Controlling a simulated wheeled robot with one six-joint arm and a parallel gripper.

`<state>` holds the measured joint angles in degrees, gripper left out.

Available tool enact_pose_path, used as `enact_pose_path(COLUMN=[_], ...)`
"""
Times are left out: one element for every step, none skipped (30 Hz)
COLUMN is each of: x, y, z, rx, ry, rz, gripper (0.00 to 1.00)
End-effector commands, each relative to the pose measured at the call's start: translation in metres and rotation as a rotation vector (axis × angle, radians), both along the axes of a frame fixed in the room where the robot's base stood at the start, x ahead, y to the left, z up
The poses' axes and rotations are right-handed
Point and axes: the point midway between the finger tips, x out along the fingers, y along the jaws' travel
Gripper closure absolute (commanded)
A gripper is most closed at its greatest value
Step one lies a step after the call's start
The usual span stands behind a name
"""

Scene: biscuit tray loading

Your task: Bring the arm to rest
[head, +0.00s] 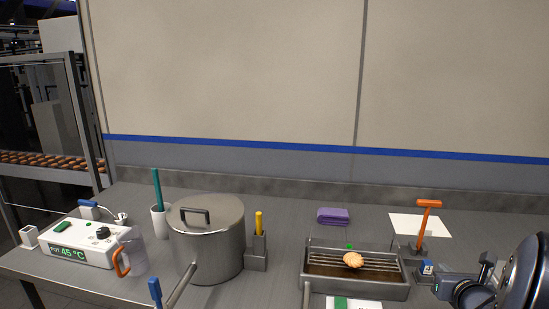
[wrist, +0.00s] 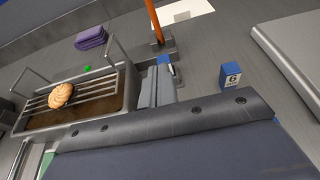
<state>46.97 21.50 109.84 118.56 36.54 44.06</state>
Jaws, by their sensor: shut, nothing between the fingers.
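My gripper (wrist: 160,75) shows in the wrist view with its fingers together and nothing between them. It is above the worktop, to the right of the metal tray (wrist: 127,92). In the head view my arm is at the lower right, to the right of the same tray (head: 312,285). A golden biscuit (head: 353,260) lies on the wire rack across the tray; it also shows in the wrist view (wrist: 61,95). The gripper is apart from the biscuit.
A blue block marked 6 (wrist: 231,77) stands right of the gripper. An orange-handled tool (head: 424,222) stands behind, near a white sheet (head: 405,222) and a purple cloth (head: 333,216). A lidded pot (head: 208,245), jug (head: 132,252) and temperature unit (head: 85,243) stand at left.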

Motion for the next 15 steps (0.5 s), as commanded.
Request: enact_pose_path(x=[-0.0013, -0.0019, -0.0024, -0.0027, -0.003, -0.0034, -0.0037, -0.0039, -0.0041, -0.0042, -0.0042, -0.0042, -0.0043, -0.0044, -0.0043], y=[0.0, 0.0, 0.0004, 0.0007, 0.0008, 0.0008, 0.0009, 0.0009, 0.0011, 0.0011, 0.0011, 0.0012, 0.0012, 0.0013, 0.0012], z=[-0.0071, -0.008, -0.009, -0.0096, -0.0101, -0.0107, -0.011, -0.0112, -0.0113, -0.0113, -0.0112, -0.011, -0.0108, -0.0107, -0.0105], rx=[-0.002, -0.004, -0.007, -0.008, -0.009, -0.01, -0.011, -0.012, -0.013, -0.014, -0.015, -0.015, -0.015, -0.016, -0.016], ry=[-0.013, -0.02, -0.027, -0.033, -0.038, -0.044, -0.048, -0.05, -0.054, -0.056, -0.058, -0.06, -0.06, -0.061, -0.061], rz=[-0.001, -0.002, -0.001, 0.0, 0.0, 0.0, -0.001, -0.001, -0.001, 0.0, 0.0, 0.0, 0.0, 0.0, 0.0], gripper=[1.0, 1.0, 1.0, 1.0, 1.0, 1.0, 1.0, 1.0, 1.0, 1.0, 1.0, 1.0, 1.0, 1.0, 1.0])
